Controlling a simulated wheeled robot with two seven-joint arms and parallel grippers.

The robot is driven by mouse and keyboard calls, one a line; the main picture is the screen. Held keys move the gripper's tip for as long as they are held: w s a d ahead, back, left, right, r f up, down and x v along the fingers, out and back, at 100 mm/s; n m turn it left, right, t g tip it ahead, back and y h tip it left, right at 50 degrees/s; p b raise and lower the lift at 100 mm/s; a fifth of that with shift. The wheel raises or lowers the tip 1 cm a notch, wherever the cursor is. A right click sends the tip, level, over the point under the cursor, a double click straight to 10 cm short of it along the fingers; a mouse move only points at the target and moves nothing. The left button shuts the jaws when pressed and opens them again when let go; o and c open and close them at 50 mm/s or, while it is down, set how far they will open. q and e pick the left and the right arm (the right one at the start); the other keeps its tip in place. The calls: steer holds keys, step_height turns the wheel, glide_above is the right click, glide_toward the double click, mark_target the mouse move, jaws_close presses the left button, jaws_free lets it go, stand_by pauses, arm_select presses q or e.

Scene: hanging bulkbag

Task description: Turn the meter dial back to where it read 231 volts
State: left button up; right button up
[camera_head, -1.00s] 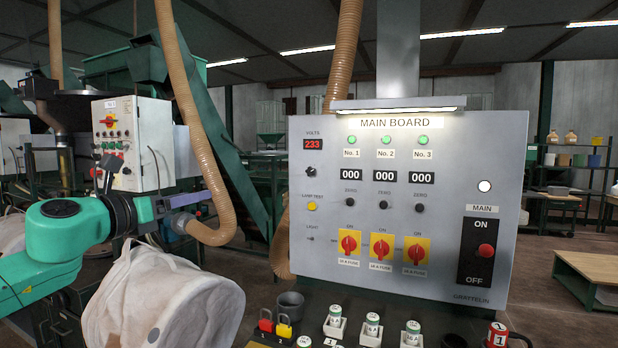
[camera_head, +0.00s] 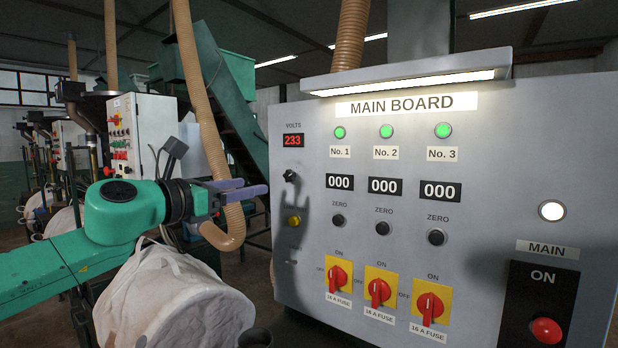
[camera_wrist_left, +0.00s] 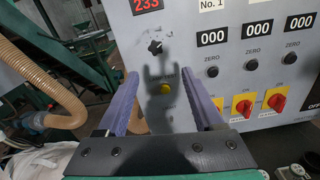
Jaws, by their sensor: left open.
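The meter dial is a small black knob (camera_head: 291,176) on the left of the grey main board (camera_head: 480,130), under the red volts display (camera_head: 293,140), which reads 233. In the left wrist view the dial (camera_wrist_left: 155,46) shows ahead of and between the fingertips, apart from them. My left gripper (camera_head: 262,190) is open and empty, its purple fingers pointing at the board just left of the dial and slightly lower. It also shows in the left wrist view (camera_wrist_left: 158,78), and its shadow falls on the board around the dial. My right gripper is not in view.
A yellow lamp-test button (camera_head: 294,221) is below the dial. Red switches on yellow plates (camera_head: 340,276) and the main switch (camera_head: 546,330) are lower right. A white bulk bag (camera_head: 165,295) lies below my left arm, and a tan hose (camera_head: 215,150) hangs behind.

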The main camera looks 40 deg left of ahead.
mark_target(288, 176)
arm_select(q)
steer(key=w+p, duration=0.3)
steer(key=w, duration=0.1)
steer(key=w+p, duration=0.3)
steer(key=w, duration=0.1)
steer(key=w+a+p, duration=0.1)
steer(key=w+p, duration=0.2)
steer(key=w, duration=0.1)
steer(key=shift+r+p, duration=0.35)
steer(key=shift+r, duration=0.05)
steer(key=shift+w, duration=0.15)
steer(key=shift+a+f, duration=0.1)
steer(key=shift+f, duration=0.2)
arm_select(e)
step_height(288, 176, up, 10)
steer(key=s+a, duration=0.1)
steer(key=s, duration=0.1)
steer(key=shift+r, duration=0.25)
arm_select(q)
steer(key=shift+w, duration=0.1)
jaws_close()
